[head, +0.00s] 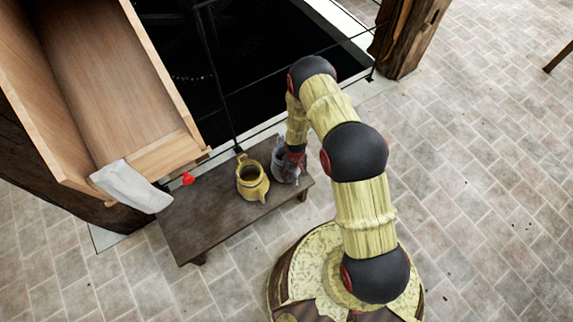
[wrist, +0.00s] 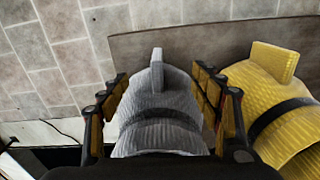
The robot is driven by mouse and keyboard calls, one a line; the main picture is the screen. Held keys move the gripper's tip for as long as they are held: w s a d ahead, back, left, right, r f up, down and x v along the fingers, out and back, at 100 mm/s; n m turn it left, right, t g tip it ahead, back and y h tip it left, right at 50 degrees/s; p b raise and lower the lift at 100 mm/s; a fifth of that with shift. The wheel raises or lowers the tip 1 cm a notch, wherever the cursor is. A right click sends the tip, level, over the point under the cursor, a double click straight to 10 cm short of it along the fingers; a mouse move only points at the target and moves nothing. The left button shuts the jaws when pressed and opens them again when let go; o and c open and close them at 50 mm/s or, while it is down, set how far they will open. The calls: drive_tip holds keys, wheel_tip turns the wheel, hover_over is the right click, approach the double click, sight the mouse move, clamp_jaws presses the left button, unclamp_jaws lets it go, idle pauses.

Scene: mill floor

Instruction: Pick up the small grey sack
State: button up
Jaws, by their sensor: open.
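The small grey sack (head: 284,167) stands at the right end of a dark wooden bench (head: 205,225). In the wrist view the sack (wrist: 160,110) is ribbed grey with a darker band and an upright tab. My gripper (wrist: 160,80) is open, with one finger on each side of the sack. Whether the fingers touch it I cannot tell. In the head view my gripper (head: 289,168) is at the sack and partly hides it.
A wooden bin (head: 160,150) with a grey-white cloth (head: 130,187) and a red ball (head: 187,178) are further left. A dark pit lies behind.

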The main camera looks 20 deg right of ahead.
wheel_tip(320, 180, down, 5)
drive_tip(key=shift+w+d+f+b, duration=0.1)
drive_tip(key=shift+w+b, duration=0.05)
drive_tip(key=shift+b, duration=1.05)
clamp_jaws()
idle(0.5)
